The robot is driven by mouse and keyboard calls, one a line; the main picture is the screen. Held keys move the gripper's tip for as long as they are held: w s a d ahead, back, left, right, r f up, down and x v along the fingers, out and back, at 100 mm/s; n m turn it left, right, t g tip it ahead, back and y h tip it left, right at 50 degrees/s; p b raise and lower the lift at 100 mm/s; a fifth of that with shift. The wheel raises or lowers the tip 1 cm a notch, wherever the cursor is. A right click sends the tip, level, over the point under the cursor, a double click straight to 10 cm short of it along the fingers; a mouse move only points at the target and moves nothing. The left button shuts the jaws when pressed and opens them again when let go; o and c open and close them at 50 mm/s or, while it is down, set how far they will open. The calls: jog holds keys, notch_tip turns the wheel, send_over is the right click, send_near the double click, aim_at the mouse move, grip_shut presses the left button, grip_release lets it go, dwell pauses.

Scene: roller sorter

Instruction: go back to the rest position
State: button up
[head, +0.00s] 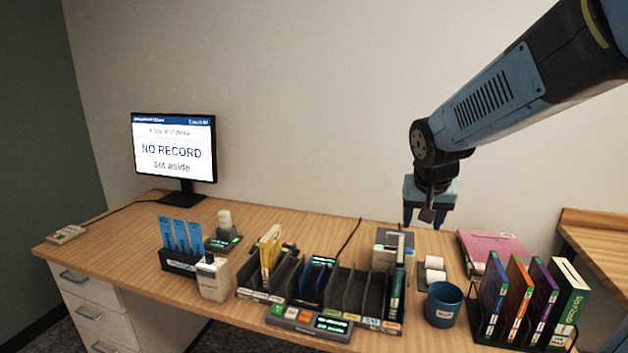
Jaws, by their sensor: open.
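My gripper (428,219) hangs from my arm at the right of the head view, fingers pointing down. It is open, and I see nothing between its fingers. It hangs above the back right part of the wooden desk (300,222), near a grey box-shaped device (393,238). The fingertips look apart from the things below, though the exact height is hard to tell.
A monitor (174,148) reading "NO RECORD, set aside" stands at the back left. A slotted sorter (340,290) holds several items. A blue mug (443,304), a book rack (497,341) and a pink folder (492,248) crowd the right.

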jog(key=s+r+n+t+y, duration=0.1)
jog(key=s+r, duration=0.4)
jog(key=s, duration=1.2)
jog(key=shift+r+n, duration=0.15)
jog(key=shift+n, duration=0.65)
